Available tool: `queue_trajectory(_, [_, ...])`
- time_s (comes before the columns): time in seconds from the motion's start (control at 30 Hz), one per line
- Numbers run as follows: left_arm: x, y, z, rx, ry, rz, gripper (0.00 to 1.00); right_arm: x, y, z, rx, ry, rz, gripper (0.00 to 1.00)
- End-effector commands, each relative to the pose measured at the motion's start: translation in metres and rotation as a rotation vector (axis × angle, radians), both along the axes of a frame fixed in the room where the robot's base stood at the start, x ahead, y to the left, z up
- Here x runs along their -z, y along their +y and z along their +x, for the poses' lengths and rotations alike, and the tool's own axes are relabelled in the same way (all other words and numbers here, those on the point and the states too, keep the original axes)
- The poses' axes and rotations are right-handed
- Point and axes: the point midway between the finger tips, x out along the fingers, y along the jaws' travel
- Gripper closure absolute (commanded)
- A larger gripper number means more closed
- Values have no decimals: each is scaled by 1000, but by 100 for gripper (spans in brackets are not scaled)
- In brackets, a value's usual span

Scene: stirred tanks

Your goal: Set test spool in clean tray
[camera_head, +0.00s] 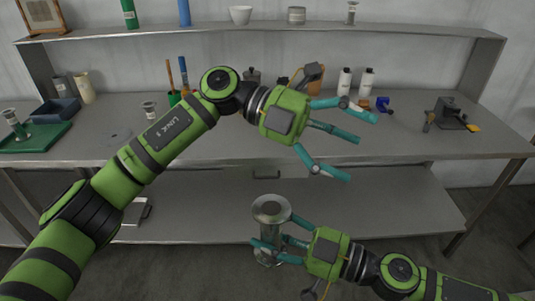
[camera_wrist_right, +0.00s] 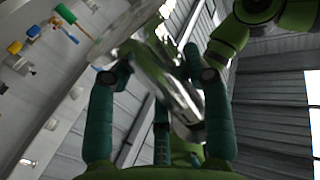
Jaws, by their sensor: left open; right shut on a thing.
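My right gripper (camera_head: 271,238) is shut on a shiny metal spool with a round flange on top (camera_head: 270,208). It holds the spool roughly upright in front of the bench. In the right wrist view, teal fingers flank the shiny spool (camera_wrist_right: 168,82), which looks tilted there. My left gripper (camera_head: 358,146) is open and empty, its fingers spread over the bench's front edge. A green tray (camera_head: 50,143) lies at the bench's left end, with a smaller spool-like piece (camera_head: 17,126) on it. I cannot tell whether this is the clean tray.
A blue bin (camera_head: 55,110) sits at the green tray's back edge. A small flanged piece (camera_head: 149,109) stands right of it. White bottles (camera_head: 344,82) and a dark fixture (camera_head: 447,112) stand further right. A pale tray (camera_head: 137,212) lies on the lower shelf. My left arm crosses the bench.

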Motion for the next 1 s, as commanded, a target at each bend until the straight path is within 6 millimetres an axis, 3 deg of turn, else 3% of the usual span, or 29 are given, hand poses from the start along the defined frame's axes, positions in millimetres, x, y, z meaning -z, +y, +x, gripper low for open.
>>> queue_trajectory(0.1, [-2,13,-34,118,-227,234,13,-1,0,0,0,-1,0,90])
queue_trajectory(0.2, [3,32,-49,178,-398,446,13,-1,0,0,0,-1,0,90])
queue_trajectory(0.5, [-2,103,-48,183,-747,966,13,0,0,0,0,-1,0,90])
queue_trajectory(0.77, [-4,123,-43,155,-820,1100,13,0,0,0,0,-1,0,90])
queue_trajectory(1.0, [33,120,-41,156,-816,1099,13,-1,0,0,0,-1,0,90])
